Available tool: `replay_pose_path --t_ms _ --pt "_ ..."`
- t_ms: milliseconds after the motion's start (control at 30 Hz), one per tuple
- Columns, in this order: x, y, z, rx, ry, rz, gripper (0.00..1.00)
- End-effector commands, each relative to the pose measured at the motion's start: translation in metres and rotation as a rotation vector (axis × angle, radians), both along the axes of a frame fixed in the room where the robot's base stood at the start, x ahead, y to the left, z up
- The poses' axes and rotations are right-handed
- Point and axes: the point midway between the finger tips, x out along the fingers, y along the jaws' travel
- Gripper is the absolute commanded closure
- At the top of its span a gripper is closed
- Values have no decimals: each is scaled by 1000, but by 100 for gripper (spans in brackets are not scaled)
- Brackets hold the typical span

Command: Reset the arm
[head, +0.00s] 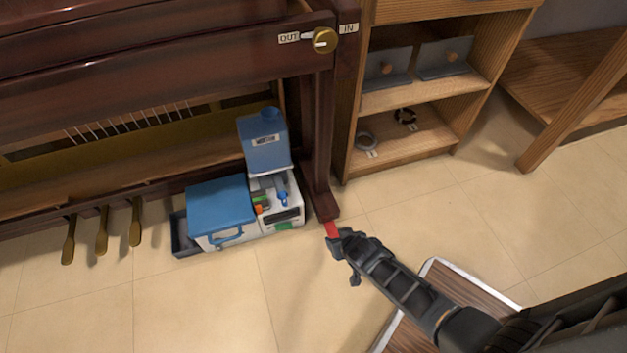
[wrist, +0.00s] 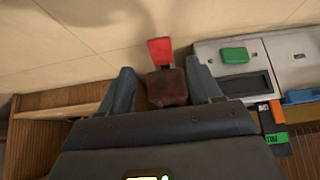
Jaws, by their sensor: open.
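My gripper (head: 343,240) is at the end of my arm, low beside the foot of the dark red piano leg (head: 321,165) in the head view. In the wrist view my gripper (wrist: 159,68) is open, with one finger on each side. A small red piece (head: 332,230) lies at the leg's foot, close to the fingertips. In the wrist view the red piece (wrist: 160,50) shows between and beyond the fingertips, against a dark brown block (wrist: 167,88), apparently the foot. I cannot tell whether the fingers touch either one.
Brass pedals (head: 101,232) are farther left. A wooden shelf (head: 400,147) stands behind right. Tiled floor (head: 310,290) is open in front.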

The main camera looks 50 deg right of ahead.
Motion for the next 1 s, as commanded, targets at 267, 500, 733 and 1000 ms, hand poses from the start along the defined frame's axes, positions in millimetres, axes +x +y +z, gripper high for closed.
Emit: replay_pose_path --t_ms 267,500,733,1000 --pt "-2 1 1 -1 -3 4 36" --pt "-39 31 30 -30 -76 105 36" --pt "-90 76 104 -76 -212 261 36" --pt "-142 119 223 -124 -380 415 36"
